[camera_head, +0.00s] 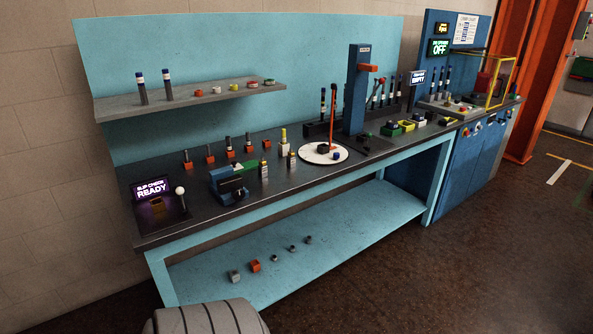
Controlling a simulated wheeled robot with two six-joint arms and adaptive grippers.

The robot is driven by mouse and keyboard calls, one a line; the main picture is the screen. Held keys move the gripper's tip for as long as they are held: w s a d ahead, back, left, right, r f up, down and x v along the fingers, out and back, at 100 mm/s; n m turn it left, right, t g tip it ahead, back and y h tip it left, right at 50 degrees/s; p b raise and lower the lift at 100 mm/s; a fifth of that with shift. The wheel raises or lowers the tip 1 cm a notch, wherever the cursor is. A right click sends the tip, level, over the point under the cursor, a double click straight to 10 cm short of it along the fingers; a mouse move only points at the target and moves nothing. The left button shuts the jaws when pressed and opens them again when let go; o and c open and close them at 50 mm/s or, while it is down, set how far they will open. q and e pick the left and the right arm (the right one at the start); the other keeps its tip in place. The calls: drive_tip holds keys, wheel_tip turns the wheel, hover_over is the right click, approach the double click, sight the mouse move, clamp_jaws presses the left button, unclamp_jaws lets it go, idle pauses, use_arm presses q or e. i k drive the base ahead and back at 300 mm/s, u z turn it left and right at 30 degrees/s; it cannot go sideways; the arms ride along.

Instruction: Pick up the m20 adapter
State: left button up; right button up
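I cannot tell which piece is the m20 adapter; no label on a small part is readable. Small fittings lie on the lower shelf: a grey one (234,276), an orange one (255,266) and several darker grey ones, such as one (292,249) further right. Several small ring-like parts, including a red one (199,92) and a yellow-green one (234,87), sit on the upper shelf. On the bench top, several orange-red blocks (188,165) hold upright dark pieces. Neither of my grippers is in view.
The dark bench top (225,215) carries a lit "READY" sign (152,189), a blue-green vise-like fixture (228,182), a white round plate (322,153) and a tall blue column (357,90). A blue cabinet (480,153) stands right. The floor in front is clear.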

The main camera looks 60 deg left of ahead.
sight(262, 169)
drive_tip(key=u, duration=0.3)
drive_tip(key=i, duration=1.2)
drive_tip(key=u, duration=0.8)
drive_tip(key=i, duration=1)
drive_tip(key=u, duration=0.7)
